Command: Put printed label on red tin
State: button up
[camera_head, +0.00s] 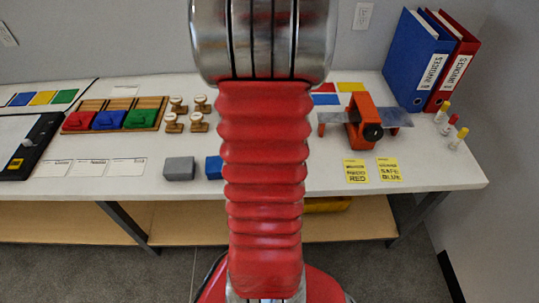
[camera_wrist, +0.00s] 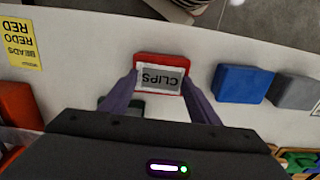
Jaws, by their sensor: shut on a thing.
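The red tin (camera_wrist: 161,58) is on the white table in the wrist view, its far edge showing beyond the label. The printed label (camera_wrist: 160,78), a pale-edged grey card reading CLIPS upside down, lies between the two purple fingers of my gripper (camera_wrist: 160,88). My gripper is shut on the label and is over the red tin. The label covers most of the tin's top; I cannot tell whether it touches the tin. In the head view my arm hides the gripper, label and red tin.
A blue tin (camera_wrist: 242,84) and a grey tin (camera_wrist: 295,91) stand beside the red tin. Yellow cards (camera_head: 356,171) lie near an orange tool (camera_head: 364,118). Stamps (camera_head: 173,123), red, blue and green blocks on a wooden rack (camera_head: 91,105), and binders (camera_head: 412,60) stand farther back.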

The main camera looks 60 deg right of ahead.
jog(key=shift+s+a+f, duration=0.2)
jog(key=shift+f, duration=0.6)
jog(key=o, duration=0.8)
jog(key=shift+c, duration=0.2)
jog(key=shift+o, duration=1.1)
jog(key=shift+r, duration=0.15)
notch_tip(320, 180, up, 13)
jog(key=shift+w+d, duration=0.2)
jog(key=shift+w, duration=0.05)
